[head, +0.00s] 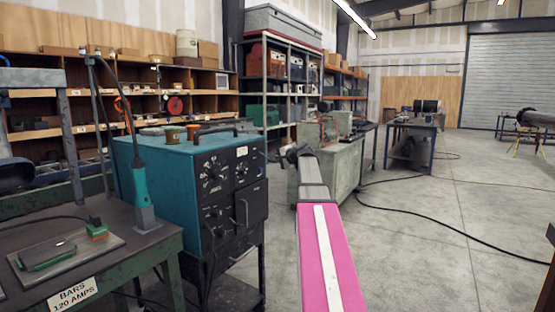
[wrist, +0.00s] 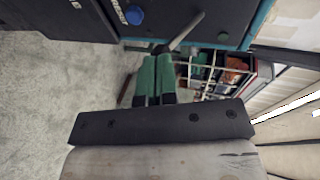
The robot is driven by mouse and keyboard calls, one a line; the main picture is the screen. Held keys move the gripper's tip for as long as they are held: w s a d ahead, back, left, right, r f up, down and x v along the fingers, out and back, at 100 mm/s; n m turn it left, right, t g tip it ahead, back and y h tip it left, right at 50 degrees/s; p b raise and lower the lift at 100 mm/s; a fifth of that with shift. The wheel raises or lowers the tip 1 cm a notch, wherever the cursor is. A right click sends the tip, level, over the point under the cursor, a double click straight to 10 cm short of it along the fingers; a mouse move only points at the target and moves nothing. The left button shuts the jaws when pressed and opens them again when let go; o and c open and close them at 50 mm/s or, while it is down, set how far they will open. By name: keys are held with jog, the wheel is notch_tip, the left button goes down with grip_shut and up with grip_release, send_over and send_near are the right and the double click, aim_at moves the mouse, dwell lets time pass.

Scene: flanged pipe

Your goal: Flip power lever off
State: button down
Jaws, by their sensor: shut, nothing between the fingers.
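The teal power machine (head: 180,165) stands on the left in the head view, its dark front panel carrying dials and handles. In the wrist view, a grey power lever (wrist: 187,31) slants up and right from the dark panel, beside the green fingertips. My gripper (wrist: 160,50) has two green fingers pressed together, with nothing between them. Its tips are close to the lever's base; I cannot tell whether they touch. In the head view my gripper's dark end (head: 293,152) is right of the machine, and I cannot make out the lever there.
A blue knob (wrist: 135,15) is on the panel near the lever. A workbench (head: 150,235) with a teal torch (head: 140,188) stands at left. A grey-green cabinet (head: 340,165) is behind my arm. The concrete floor at right is open, crossed by a black cable (head: 440,225).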

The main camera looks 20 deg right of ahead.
jog(key=shift+w+a+f, duration=0.15)
jog(key=shift+w+f, duration=0.1)
jog(key=shift+w, duration=0.05)
jog(key=v, duration=1.4)
jog(key=shift+s+d+f, duration=0.2)
jog(key=shift+s+f, duration=0.05)
jog(key=shift+s, duration=0.1)
jog(key=s+a+f+n+g+h, duration=0.1)
jog(key=s+a+f+n+g, duration=0.1)
jog(key=a+f, duration=0.5)
jog(key=s+a+f+n+g, duration=0.1)
jog(key=a+f+g, duration=0.15)
jog(key=f, duration=0.85)
jog(key=s+a+f+n+g+h, duration=0.1)
jog(key=s+a+f+n+g, duration=0.1)
jog(key=a+f, duration=0.55)
jog(key=s+a+f+n+g+h, duration=0.2)
jog(key=s+a+f+n+g, duration=0.1)
jog(key=s+f, duration=0.6)
jog(key=s+a+f+n+g+h, duration=0.2)
jog(key=s+a+f, duration=0.4)
jog(key=f, duration=0.8)
jog(key=s+n+g, duration=0.1)
jog(key=s+n, duration=0.1)
jog(key=s, duration=0.1)
jog(key=shift+s, duration=0.15)
jog(key=shift+g, duration=0.25)
